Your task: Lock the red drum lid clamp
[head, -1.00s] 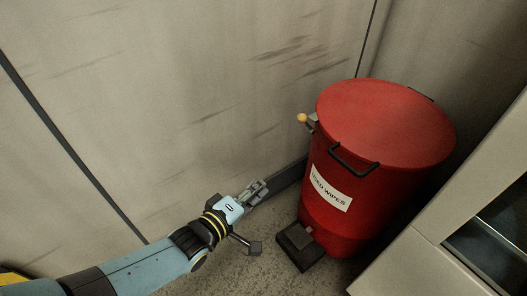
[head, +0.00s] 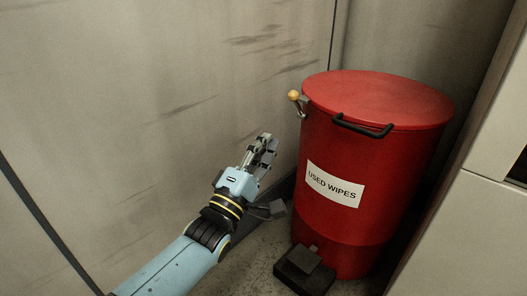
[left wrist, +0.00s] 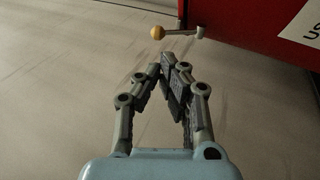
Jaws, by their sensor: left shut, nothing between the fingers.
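The red drum (head: 345,215) stands upright in the corner with its round red lid (head: 385,97) on top and a white "USED WIPES" label. The lid clamp (head: 299,102) is a small metal lever with a yellow ball knob on the drum's upper left side. In the left wrist view the clamp's lever (left wrist: 183,32) points left from the drum, its knob at the free end. My left gripper (head: 267,140) is shut and empty, left of the drum and below the clamp, apart from both. It also shows in the left wrist view (left wrist: 167,62). My right gripper is not in view.
A black handle (head: 362,127) sticks out at the front of the drum near its rim. A black foot pedal (head: 304,270) is at its base. A dirty light wall (head: 130,90) stands behind my left arm. A pale cabinet (head: 465,240) stands close on the right.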

